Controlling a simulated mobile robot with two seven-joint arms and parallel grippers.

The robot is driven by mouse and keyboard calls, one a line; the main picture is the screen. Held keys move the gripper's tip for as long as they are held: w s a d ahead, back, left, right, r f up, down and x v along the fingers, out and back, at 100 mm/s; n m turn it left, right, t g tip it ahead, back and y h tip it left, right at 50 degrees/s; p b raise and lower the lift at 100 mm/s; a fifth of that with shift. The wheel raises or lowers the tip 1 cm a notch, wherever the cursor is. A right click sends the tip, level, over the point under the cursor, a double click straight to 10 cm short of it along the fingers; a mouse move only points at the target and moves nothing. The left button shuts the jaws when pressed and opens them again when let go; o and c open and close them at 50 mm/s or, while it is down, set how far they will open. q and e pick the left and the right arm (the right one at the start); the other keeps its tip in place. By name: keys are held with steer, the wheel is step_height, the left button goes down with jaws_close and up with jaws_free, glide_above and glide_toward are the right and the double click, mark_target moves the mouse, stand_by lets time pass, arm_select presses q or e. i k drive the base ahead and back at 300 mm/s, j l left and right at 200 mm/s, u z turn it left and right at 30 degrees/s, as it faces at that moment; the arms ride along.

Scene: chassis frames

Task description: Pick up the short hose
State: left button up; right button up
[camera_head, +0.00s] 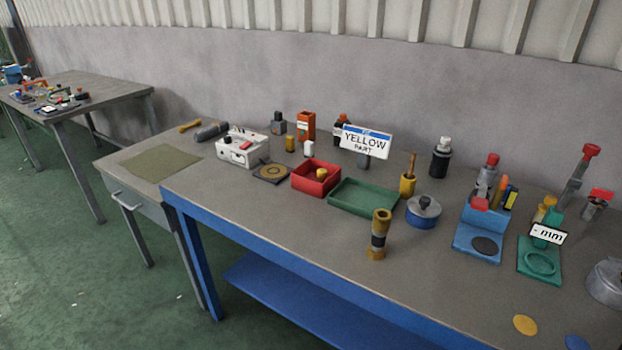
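I cannot tell for certain which thing is the short hose. A short dark grey cylinder (212,131) lies on its side at the far left of the workbench, behind a green mat. A yellow-brown tube-like piece (379,234) with a dark band and an open-looking top stands upright near the front edge of the bench. Neither of my grippers is in view, and nothing in view is held.
The grey-topped workbench (300,222) has a blue frame. A red tray (316,185), a green tray (363,205), a white box (243,149) and a sign (366,142) stand in its middle. Several tools crowd the right. The front left strip is clear. Another table (95,90) stands far left.

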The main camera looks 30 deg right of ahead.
mark_target(376, 249)
steer(key=z, duration=1.4)
